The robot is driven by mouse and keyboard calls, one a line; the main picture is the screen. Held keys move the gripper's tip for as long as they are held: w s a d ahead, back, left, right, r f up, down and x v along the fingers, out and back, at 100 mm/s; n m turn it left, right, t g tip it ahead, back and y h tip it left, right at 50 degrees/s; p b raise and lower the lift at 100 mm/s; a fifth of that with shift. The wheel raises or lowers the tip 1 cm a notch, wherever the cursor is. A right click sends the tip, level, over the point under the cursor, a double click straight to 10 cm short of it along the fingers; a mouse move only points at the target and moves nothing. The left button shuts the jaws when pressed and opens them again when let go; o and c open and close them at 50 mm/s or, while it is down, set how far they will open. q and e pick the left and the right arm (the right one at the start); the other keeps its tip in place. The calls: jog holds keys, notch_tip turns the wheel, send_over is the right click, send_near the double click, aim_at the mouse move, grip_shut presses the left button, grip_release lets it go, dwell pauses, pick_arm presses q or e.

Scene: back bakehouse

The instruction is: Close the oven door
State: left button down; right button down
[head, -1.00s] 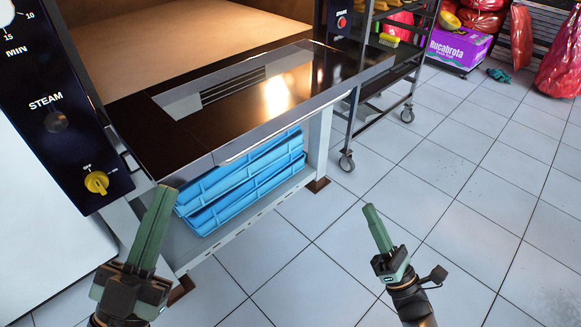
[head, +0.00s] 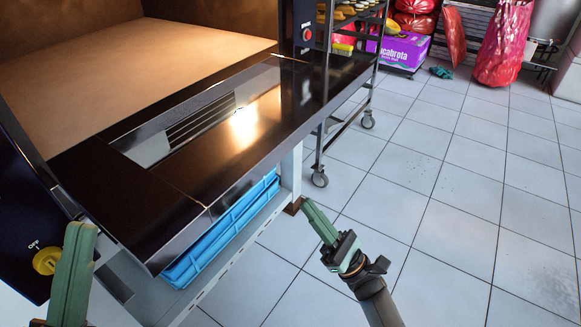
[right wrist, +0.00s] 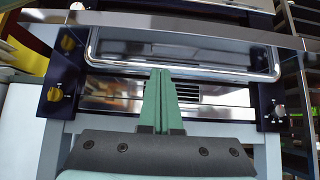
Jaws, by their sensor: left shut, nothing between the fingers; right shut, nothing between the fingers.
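The oven door (head: 170,205) is folded down open and lies about level, with its dark inner face and vented glass strip upward. The pale oven floor (head: 130,60) shows behind it. My left gripper (head: 80,230) is shut and empty, at the door's near left corner by the yellow knob. My right gripper (head: 308,205) is shut and empty, out in front of the door's right part, apart from it in the head view. In the right wrist view its closed fingers (right wrist: 161,75) point toward the oven front; contact cannot be told there.
Blue crates (head: 225,230) sit on the shelf under the door. A wheeled rack (head: 325,125) stands close at the door's far right. A purple box (head: 403,50) and red bags (head: 503,45) are at the back. The tiled floor at right is clear.

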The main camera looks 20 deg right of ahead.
jog(key=w+a+r+p, duration=0.1)
jog(key=w+a+r, duration=0.1)
jog(key=r, duration=0.6)
jog(key=shift+w+a+r, duration=0.25)
jog(key=shift+w+a, duration=0.15)
jog(key=shift+w, duration=0.35)
jog(key=shift+r, duration=0.1)
